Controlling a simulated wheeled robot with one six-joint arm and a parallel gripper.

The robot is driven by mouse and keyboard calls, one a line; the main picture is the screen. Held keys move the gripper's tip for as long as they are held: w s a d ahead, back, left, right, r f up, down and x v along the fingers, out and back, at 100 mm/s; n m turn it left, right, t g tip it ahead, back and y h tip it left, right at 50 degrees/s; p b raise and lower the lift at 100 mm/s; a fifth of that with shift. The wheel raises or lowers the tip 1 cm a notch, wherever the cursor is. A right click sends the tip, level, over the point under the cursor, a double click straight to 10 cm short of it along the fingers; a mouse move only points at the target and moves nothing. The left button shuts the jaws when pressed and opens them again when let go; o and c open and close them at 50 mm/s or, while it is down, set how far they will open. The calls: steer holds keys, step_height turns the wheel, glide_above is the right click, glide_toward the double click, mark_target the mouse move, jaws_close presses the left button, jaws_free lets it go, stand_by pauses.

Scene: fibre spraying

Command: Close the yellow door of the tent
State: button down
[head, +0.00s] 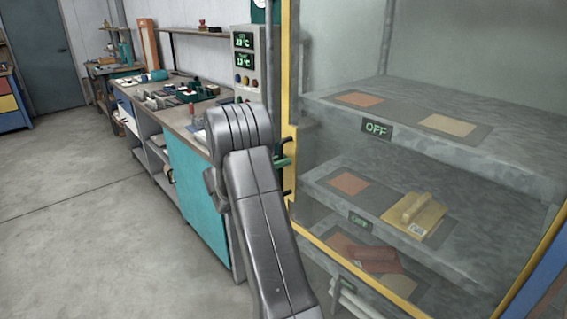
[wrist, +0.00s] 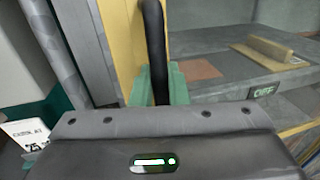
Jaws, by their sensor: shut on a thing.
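The yellow door (head: 291,70) of the tent has a yellow frame around a clear panel and fills the right of the head view. Its yellow edge also shows in the wrist view (wrist: 120,35). A black upright handle (wrist: 154,40) is on this edge. My gripper (head: 283,162) is at the handle, and its green fingers are shut around the bar in the wrist view (wrist: 160,84). My arm hides part of the area below. The door looks roughly in line with the shelf fronts, but I cannot tell whether a gap is left.
Behind the panel, grey shelves (head: 470,153) carry coloured pads, a yellow float-like tool (head: 415,214) and a reddish item (head: 372,259). A workbench (head: 205,165) with tools and a control box (head: 245,65) stand left of the tent. The floor at left (head: 75,220) is clear.

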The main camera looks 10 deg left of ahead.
steer(key=shift+a+r, duration=0.15)
steer(key=c, duration=1.8)
jaws_free()
steer(key=shift+w, duration=0.1)
steer(key=o, duration=0.3)
steer(key=shift+w+a, duration=0.1)
steer(key=shift+a, duration=0.05)
steer(key=b+v, duration=0.1)
steer(key=v, duration=1.3)
steer(key=shift+d+b, duration=0.2)
steer(key=shift+b, duration=0.2)
steer(key=shift+d, duration=0.1)
